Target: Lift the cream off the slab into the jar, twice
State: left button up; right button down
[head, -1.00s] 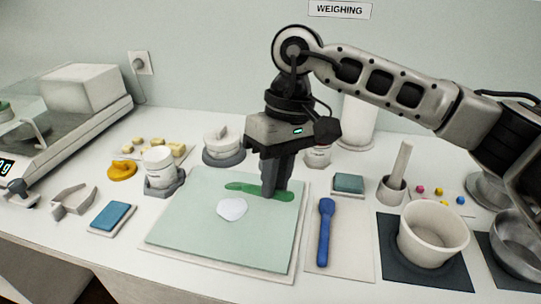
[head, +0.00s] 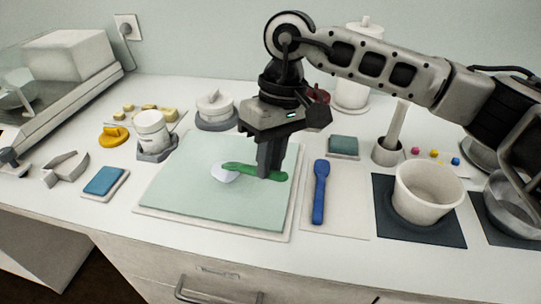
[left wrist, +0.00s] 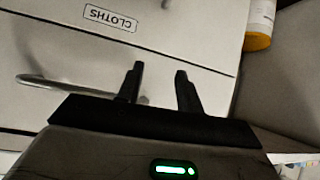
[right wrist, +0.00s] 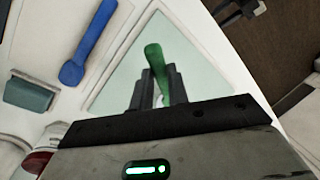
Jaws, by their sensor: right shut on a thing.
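My right gripper (head: 268,175) is shut on a green spatula (head: 241,168), low over the pale green slab (head: 200,205). The spatula's left end overlaps the white cream (head: 222,175) in the head view; I cannot tell whether they touch. The right wrist view shows the spatula (right wrist: 153,58) between the fingers, with a bit of white behind it. A white jar (head: 152,128) stands upright in a grey holder left of the slab. My left gripper (left wrist: 158,82) is open and empty before a drawer front, outside the head view.
A blue spatula (head: 320,190) lies right of the slab. Further right are a mortar-like bowl (head: 428,192) and a pestle in a small cup (head: 388,152). A blue pad (head: 104,181), a yellow item (head: 113,136) and a balance (head: 60,95) are at left.

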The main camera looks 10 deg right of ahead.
jog(key=shift+f+b, duration=0.75)
jog(key=shift+b, duration=0.5)
dwell(2.6)
jog(key=shift+s+a+p+v, duration=0.15)
jog(key=shift+p+v, duration=0.25)
jog(key=shift+v, duration=0.6)
jog(key=shift+s+a+p+v, duration=0.2)
jog(key=shift+p+v, duration=0.15)
jog(key=shift+v, duration=0.65)
jog(key=shift+s+a+p+v, duration=0.15)
jog(key=shift+p+v, duration=0.25)
jog(key=shift+v, duration=0.6)
jog(key=shift+r, duration=0.2)
